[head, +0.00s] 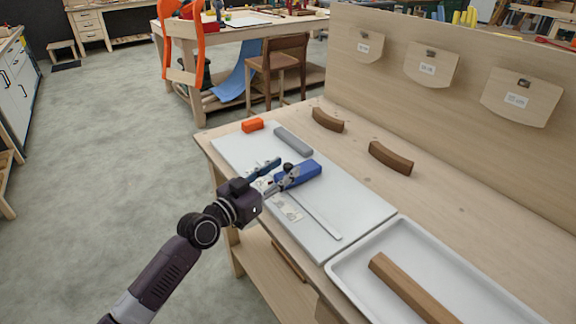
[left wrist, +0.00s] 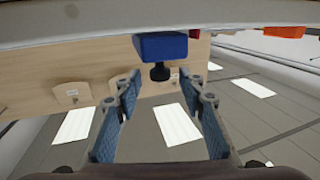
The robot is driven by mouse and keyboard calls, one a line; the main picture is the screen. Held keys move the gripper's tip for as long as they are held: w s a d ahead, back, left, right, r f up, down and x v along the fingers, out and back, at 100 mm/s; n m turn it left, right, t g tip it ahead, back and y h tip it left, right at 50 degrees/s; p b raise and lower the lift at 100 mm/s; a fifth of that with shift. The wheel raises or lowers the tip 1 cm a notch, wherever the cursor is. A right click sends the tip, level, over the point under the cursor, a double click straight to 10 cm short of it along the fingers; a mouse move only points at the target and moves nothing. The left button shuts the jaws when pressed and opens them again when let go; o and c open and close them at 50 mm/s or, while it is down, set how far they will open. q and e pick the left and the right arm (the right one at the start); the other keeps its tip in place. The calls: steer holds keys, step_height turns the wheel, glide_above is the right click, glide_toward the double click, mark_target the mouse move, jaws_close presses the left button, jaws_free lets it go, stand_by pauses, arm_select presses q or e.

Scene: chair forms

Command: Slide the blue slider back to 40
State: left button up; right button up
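The blue slider (head: 305,174) sits on a white board (head: 358,213) on the wooden bench, at the upper end of a pale track (head: 320,220). Small markings (head: 288,208) lie beside the track, too small to read. My left gripper (head: 277,172) is open at the slider's left side. In the left wrist view the slider (left wrist: 160,46) shows a black knob (left wrist: 160,73), which lies ahead of and between the spread fingers, apparently untouched. My right gripper is not in view.
A white tray (head: 350,270) with a wooden bar (head: 410,290) stands at the lower right. A wooden panel (head: 450,110) rises behind.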

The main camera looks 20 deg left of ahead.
arm_select(q)
steer(key=x, duration=0.2)
steer(key=shift+w+d+f, duration=0.1)
steer(key=shift+w, duration=0.15)
jaws_close()
